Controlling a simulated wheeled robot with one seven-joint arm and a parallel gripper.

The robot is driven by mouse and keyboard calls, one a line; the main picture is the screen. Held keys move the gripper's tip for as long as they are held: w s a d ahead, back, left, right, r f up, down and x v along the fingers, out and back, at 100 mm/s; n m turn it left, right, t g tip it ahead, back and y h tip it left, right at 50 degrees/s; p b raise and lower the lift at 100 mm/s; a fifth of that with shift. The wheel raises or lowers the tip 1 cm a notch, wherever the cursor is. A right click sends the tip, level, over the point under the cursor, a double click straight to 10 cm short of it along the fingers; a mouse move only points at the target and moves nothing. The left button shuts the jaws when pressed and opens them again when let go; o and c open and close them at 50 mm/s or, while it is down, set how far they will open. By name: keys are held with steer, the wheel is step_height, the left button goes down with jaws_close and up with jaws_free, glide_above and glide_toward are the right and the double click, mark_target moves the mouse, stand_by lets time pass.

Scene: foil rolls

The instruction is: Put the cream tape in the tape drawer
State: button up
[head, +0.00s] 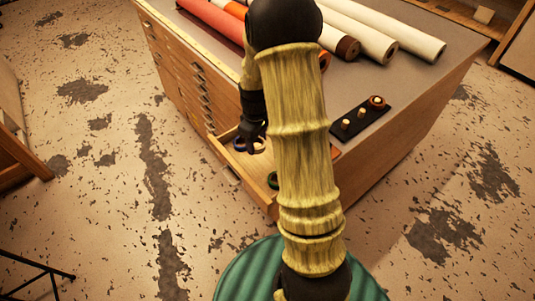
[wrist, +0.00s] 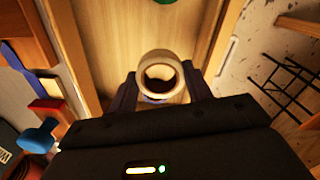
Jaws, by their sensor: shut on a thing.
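The cream tape (wrist: 144,68) is a pale ring held between the two fingers of my gripper (wrist: 162,88) in the wrist view. My gripper (head: 252,143) hangs over the open wooden tape drawer (wrist: 108,45) in the front of the cabinet. The drawer's front part also shows in the head view (head: 255,190). A green roll (head: 272,180) lies in the drawer, and its edge shows at the top of the wrist view (wrist: 164,2). Something blue-purple shows just below the held ring. My arm hides part of the drawer.
The cabinet top (head: 385,75) carries long rolls, including white ones (head: 400,35) and a red one (head: 210,20), and a black tray (head: 372,112) with small pieces. A red block (wrist: 48,108) and blue item (wrist: 38,135) lie left of the drawer. Speckled floor is open at left.

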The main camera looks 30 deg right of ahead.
glide_above(258, 163)
step_height(258, 163, down, 5)
steer(key=shift+r, duration=0.15)
steer(key=shift+a, duration=0.2)
steer(key=shift+s+d+f, duration=0.1)
steer(key=shift+d+f, duration=0.05)
steer(key=shift+f, duration=0.1)
step_height(258, 163, down, 2)
steer(key=shift+d+f+p, duration=0.1)
steer(key=shift+f+p, duration=0.1)
steer(key=shift+p, duration=0.1)
steer(key=shift+f, duration=0.35)
steer(key=shift+f, duration=0.1)
steer(key=o, duration=1.1)
steer(key=shift+c, duration=0.2)
